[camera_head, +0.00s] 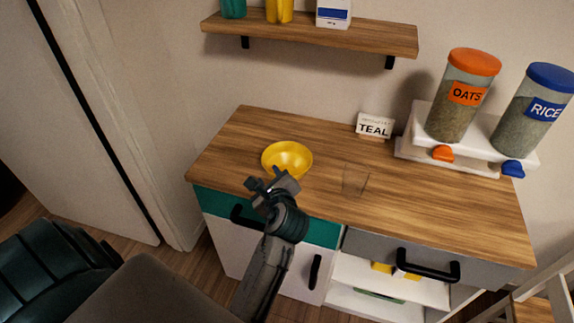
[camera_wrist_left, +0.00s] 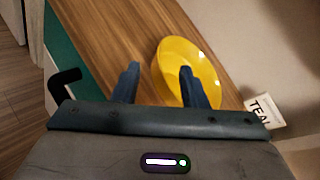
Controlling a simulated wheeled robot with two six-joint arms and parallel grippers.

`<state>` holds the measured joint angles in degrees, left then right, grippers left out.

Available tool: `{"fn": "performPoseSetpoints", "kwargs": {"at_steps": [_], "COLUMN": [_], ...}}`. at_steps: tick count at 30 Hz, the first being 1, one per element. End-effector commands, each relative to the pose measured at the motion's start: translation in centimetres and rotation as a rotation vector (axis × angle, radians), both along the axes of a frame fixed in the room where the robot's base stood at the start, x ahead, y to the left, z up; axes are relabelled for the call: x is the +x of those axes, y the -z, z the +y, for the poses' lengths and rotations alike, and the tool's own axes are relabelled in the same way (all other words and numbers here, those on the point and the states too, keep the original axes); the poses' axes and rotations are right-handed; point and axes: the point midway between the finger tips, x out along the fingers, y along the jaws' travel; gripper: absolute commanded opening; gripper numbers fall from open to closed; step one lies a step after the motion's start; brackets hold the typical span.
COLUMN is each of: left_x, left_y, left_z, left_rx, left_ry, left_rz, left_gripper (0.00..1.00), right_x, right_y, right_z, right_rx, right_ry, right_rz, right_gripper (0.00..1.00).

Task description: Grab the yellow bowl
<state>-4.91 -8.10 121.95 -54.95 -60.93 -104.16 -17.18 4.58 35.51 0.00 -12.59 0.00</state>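The yellow bowl (camera_head: 287,156) stands upright on the wooden countertop, left of the middle in the head view. It also shows in the left wrist view (camera_wrist_left: 178,55), up and to the right. My left gripper (camera_head: 273,183) is at the counter's front edge, at the near side of the bowl. In the left wrist view the two fingers of my left gripper (camera_wrist_left: 158,82) are apart with nothing held between them. The right finger overlaps the bowl's near part; whether it touches is unclear. My right gripper is out of view.
A clear glass (camera_head: 355,180) stands right of the bowl. A TEAL sign (camera_head: 374,126) and a white dispenser stand (camera_head: 410,151) with oats (camera_head: 457,105) and rice (camera_head: 526,115) containers are behind. A wall shelf (camera_head: 310,33) hangs above. Black handles (camera_head: 428,270) protrude from the cabinet front.

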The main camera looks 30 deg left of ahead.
Motion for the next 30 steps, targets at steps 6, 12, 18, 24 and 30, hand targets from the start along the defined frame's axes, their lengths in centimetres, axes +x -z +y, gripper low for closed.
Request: {"fn": "performPoseSetpoints", "kwargs": {"at_steps": [6,12,18,24,30], "left_x": [1.8,2.6,4.6,5.7,5.7], "left_y": [0.8,1.1,2.0,2.8,2.9], "left_z": [1.9,2.7,4.7,5.8,5.8], "left_rx": [0.002,0.000,0.001,-0.004,-0.005], "left_ry": [0.001,-0.001,-0.002,-0.001,-0.001], "left_rz": [0.000,0.001,0.001,-0.001,-0.001], "left_gripper": [0.39,0.39,0.39,0.39,0.39], "right_x": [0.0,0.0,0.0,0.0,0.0], "right_y": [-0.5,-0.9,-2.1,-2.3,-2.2], "right_z": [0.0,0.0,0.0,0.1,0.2], "right_rx": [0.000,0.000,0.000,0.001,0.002], "right_ry": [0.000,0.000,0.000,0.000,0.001], "right_rz": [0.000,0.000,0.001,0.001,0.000], "right_gripper": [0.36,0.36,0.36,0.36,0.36]}}
